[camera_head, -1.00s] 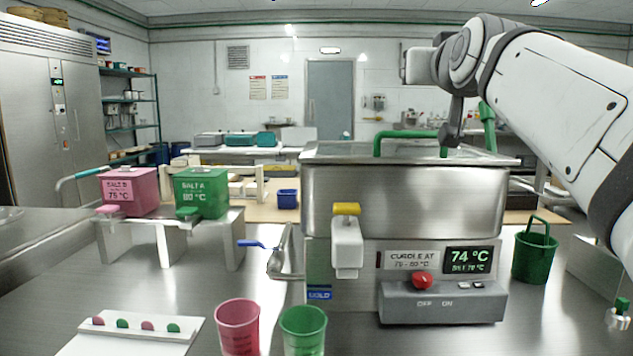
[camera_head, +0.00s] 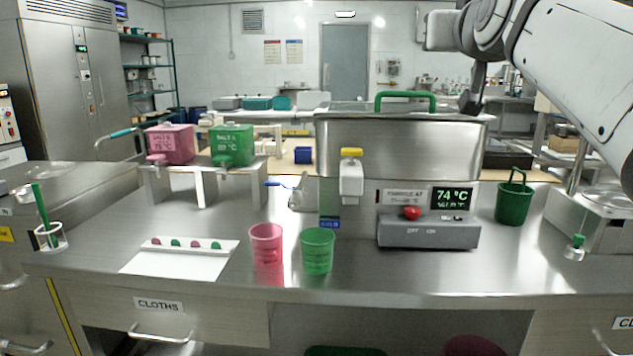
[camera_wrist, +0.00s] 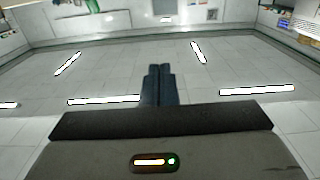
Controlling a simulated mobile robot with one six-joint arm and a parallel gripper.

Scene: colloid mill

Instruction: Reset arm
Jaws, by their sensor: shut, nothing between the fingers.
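My gripper (camera_head: 472,102) hangs dark and narrow at the upper right in the head view, beside the right end of the steel mill vat (camera_head: 400,150). Whether it touches the vat cannot be told. In the wrist view my gripper's two dark fingers (camera_wrist: 158,72) are together with nothing between them. My white arm (camera_head: 570,75) reaches in from the right. The vat has a lid with a green handle (camera_head: 405,97), a tap with a yellow top (camera_head: 351,160) and a control box with a red knob (camera_head: 411,213). Its display (camera_head: 452,198) reads 74 °C.
A pink cup (camera_head: 267,245) and a green cup (camera_head: 317,250) stand in front of the vat. A green bucket (camera_head: 514,200) stands right. Pink (camera_head: 170,147) and green (camera_head: 232,146) salt tanks sit on a stand at left.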

